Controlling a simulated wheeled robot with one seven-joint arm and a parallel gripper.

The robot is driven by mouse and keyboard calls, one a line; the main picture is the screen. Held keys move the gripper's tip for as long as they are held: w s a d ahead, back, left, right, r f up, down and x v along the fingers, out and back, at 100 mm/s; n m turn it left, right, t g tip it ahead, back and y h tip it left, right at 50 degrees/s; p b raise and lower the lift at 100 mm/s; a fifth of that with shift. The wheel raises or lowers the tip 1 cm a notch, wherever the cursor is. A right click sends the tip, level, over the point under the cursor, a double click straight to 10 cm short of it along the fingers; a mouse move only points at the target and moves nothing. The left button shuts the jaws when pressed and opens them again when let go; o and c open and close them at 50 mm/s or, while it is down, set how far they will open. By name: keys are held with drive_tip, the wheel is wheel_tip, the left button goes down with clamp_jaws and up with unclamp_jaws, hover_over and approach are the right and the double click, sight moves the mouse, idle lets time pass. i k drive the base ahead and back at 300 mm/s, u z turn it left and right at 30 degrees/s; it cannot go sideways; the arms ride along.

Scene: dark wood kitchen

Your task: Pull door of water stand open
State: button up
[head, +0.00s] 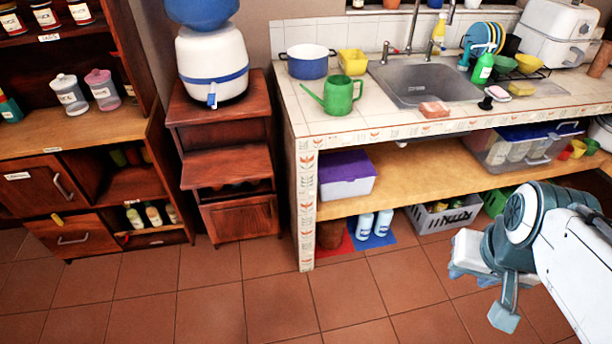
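The water stand (192,145) is a dark reddish wood cabinet left of the tiled counter. A white and blue water dispenser (212,65) stands on its top. The stand has a middle ledge with a dark open gap under it. Below the gap is a small wooden door panel (240,218) low on the front, which looks closed; no handle can be made out on it. My gripper (487,290) is at the lower right, in front of the counter and well away from the stand. Its fingers are seen from an unclear angle, and nothing is visibly held.
A wooden shelf unit (90,128) with jars and drawers stands close left of the stand. The counter's tiled leg (305,205) is close on its right. Blue and white bottles (373,223) and a crate (445,215) sit under the counter. The tiled floor (210,300) before the stand is clear.

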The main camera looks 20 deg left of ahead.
sight(236, 219)
drive_tip(key=u, duration=0.4)
drive_tip(key=i, duration=0.9)
drive_tip(key=u, duration=0.7)
